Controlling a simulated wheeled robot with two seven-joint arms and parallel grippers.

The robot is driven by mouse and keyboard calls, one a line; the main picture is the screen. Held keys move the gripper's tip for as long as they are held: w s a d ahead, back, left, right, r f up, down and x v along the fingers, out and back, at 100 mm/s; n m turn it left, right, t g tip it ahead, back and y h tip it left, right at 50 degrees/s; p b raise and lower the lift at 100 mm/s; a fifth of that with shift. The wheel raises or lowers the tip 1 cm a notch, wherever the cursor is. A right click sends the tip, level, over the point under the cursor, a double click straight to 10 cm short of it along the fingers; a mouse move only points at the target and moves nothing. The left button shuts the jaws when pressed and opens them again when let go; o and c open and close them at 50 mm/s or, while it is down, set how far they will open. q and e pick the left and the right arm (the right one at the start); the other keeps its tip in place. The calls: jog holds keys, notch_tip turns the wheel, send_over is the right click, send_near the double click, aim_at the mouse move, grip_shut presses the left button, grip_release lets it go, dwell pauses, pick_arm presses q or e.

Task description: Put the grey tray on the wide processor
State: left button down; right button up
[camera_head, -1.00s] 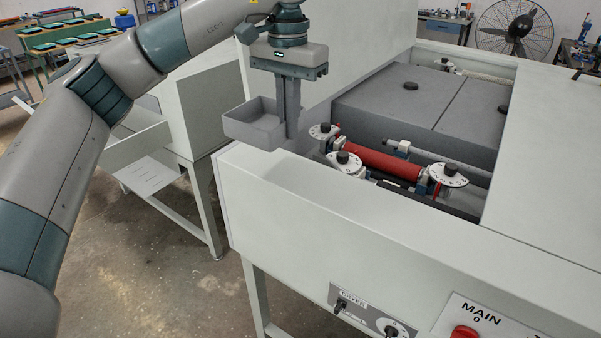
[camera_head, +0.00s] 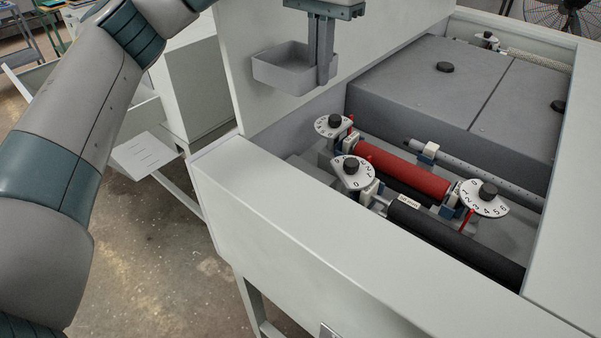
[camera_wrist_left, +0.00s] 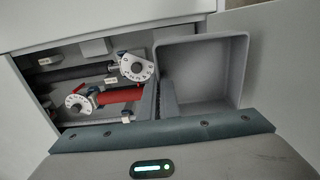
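The grey tray (camera_head: 280,72) is a small open box, empty and roughly level. My left gripper (camera_head: 322,78) points down and is shut on the tray's right-hand wall in the head view. The tray hangs in the air by the tall light panel, above the left end of the wide processor (camera_head: 290,235). In the left wrist view the tray (camera_wrist_left: 205,70) sits right of the gripper fingers (camera_wrist_left: 160,100), with its inside visible. My right gripper is not in view.
The processor's open bay holds a red roller (camera_head: 405,170), a black roller (camera_head: 450,240) and white numbered dials (camera_head: 485,198). Dark grey covers (camera_head: 440,95) lie behind. A tall light panel (camera_head: 240,60) stands behind the tray. The processor's light front ledge is bare.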

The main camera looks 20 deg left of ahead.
pick_arm(q)
jog(key=shift+s, duration=0.2)
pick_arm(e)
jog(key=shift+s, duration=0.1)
